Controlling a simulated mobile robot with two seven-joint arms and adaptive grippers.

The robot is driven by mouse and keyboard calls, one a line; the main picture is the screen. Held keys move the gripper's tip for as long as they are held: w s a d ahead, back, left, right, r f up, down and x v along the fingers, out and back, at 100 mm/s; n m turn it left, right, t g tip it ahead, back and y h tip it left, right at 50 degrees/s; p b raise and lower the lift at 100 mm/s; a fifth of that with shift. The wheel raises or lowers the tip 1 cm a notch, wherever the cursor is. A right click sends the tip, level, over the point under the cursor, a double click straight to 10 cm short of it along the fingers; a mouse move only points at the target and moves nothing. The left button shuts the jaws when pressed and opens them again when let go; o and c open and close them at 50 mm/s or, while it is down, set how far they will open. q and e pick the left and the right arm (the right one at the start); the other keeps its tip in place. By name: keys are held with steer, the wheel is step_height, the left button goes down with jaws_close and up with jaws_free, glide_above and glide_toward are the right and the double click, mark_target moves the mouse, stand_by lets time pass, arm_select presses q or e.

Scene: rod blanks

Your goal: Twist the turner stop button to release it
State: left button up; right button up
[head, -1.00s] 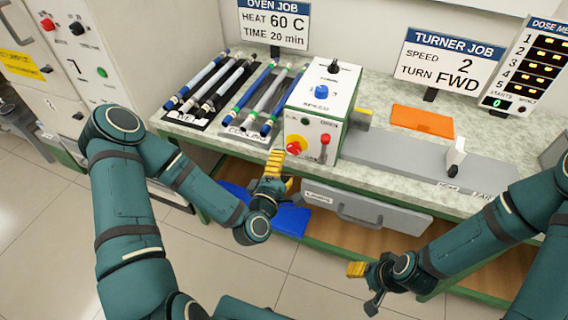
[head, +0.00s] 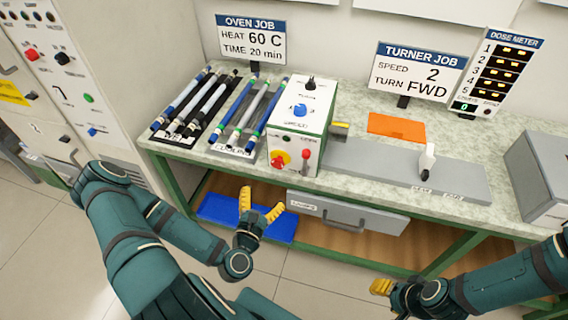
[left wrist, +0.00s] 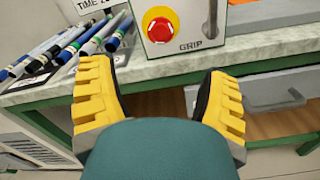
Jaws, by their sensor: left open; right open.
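The turner box (head: 302,115) stands at the bench's front edge, with a blue knob and a black knob on top. Its red stop button (head: 278,161) on a yellow disc is on the front face, left of a small red lever (head: 306,155). In the left wrist view the stop button (left wrist: 160,29) shows whole, above a GRIP label, ahead of and between the fingers. My left gripper (head: 262,204) is open and empty, below and in front of the button, not touching it. My right gripper (head: 381,287) is low at the lower right, apart from the bench, open.
Racks of rods (head: 190,104) marked WET and COOLING lie left of the box. A grey rail with a white-handled stop (head: 427,160) and an orange sheet (head: 396,126) lie right. A drawer (head: 345,213) and a blue tray (head: 246,218) are below.

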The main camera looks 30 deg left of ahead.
arm_select(q)
steer(key=b, duration=0.2)
glide_toward(277, 166)
steer(key=w, duration=0.2)
steer(key=x, duration=0.8)
steer(key=shift+w+a, duration=0.3)
steer(key=shift+a, duration=0.1)
